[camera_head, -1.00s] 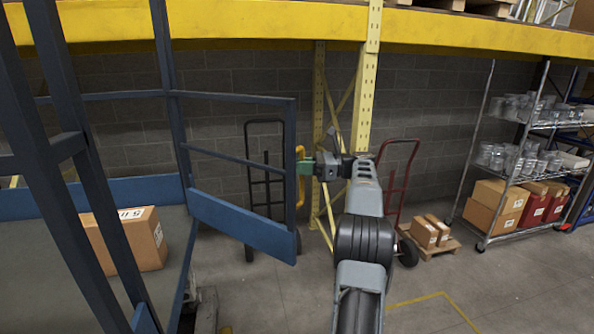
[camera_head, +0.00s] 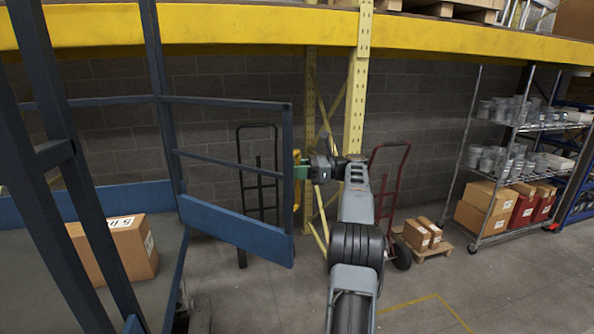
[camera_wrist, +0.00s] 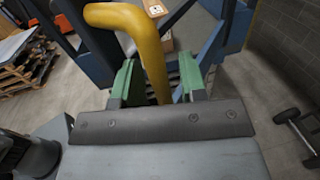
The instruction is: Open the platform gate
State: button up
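The platform gate (camera_head: 238,232) is a blue framed panel, swung out from the platform and standing at an angle to it. A yellow handle (camera_wrist: 152,62) is on the gate's free edge and fills much of the near wrist view. My gripper (camera_head: 300,172) is at that edge, with its green fingers (camera_wrist: 158,82) on either side of the handle.
A cardboard box (camera_head: 122,248) sits on the platform deck (camera_head: 165,255). A black hand truck (camera_head: 258,180) stands behind the gate, and a red one (camera_head: 388,190) to the right of my arm. A yellow rack post (camera_head: 356,90) is close behind. Floor at lower right is clear.

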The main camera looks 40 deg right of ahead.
jog(key=shift+s+d, duration=0.1)
jog(key=shift+d, duration=0.05)
jog(key=v, duration=0.7)
jog(key=shift+s+d, duration=0.2)
